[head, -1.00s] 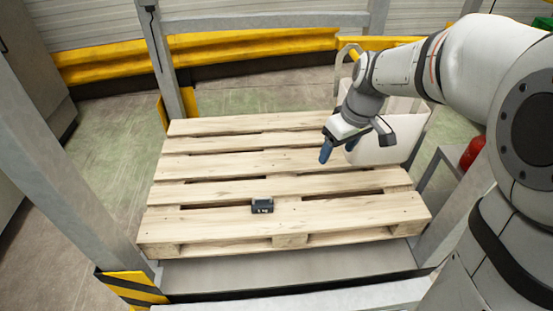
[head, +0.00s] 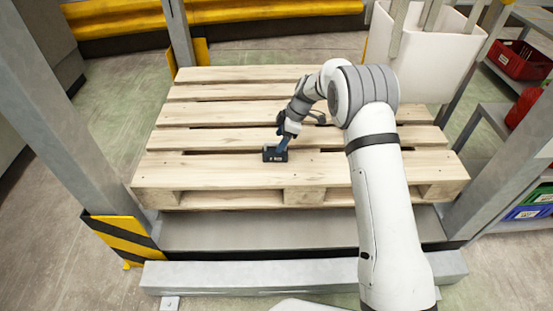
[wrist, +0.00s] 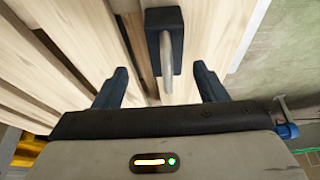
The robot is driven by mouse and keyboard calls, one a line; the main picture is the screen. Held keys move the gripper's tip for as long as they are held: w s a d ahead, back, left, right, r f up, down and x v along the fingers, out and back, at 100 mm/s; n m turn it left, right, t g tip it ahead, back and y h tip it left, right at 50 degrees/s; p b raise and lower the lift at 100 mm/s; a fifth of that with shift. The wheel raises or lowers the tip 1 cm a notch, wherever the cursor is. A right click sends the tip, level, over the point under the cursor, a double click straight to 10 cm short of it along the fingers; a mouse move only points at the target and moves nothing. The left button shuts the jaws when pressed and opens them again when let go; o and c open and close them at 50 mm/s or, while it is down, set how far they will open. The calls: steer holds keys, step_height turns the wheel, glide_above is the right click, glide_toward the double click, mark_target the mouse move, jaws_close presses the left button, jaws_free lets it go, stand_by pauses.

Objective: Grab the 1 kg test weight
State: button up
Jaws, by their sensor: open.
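The 1 kg test weight (head: 270,154) is a small dark block near the front of the wooden pallet (head: 230,170). In the wrist view the weight (wrist: 163,20) shows a dark block with a light metal handle that reaches between my fingers. My gripper (head: 283,147) is right at the weight in the head view, pointing down. In the wrist view my gripper (wrist: 160,88) is open, with one blue finger on each side of the handle and gaps on both sides. I cannot tell whether the fingertips touch the pallet.
A grey metal frame post (head: 50,120) stands left of the pallet, with a yellow-black striped guard (head: 122,238) at its foot. A white bin (head: 425,55) stands at the back right. Shelves with a red crate (head: 520,60) are at the far right. The rest of the pallet top is bare.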

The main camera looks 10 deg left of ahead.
mark_target(270, 154)
steer(key=b+x, duration=0.1)
steer(key=x, duration=0.3)
steer(key=b+x, duration=0.1)
steer(key=x, duration=0.1)
steer(key=shift+s+d+f+b, duration=0.15)
steer(key=shift+s+f+b, duration=0.15)
steer(key=shift+r, duration=0.1)
jaws_close()
steer(key=shift+w+r, duration=0.1)
stand_by(0.3)
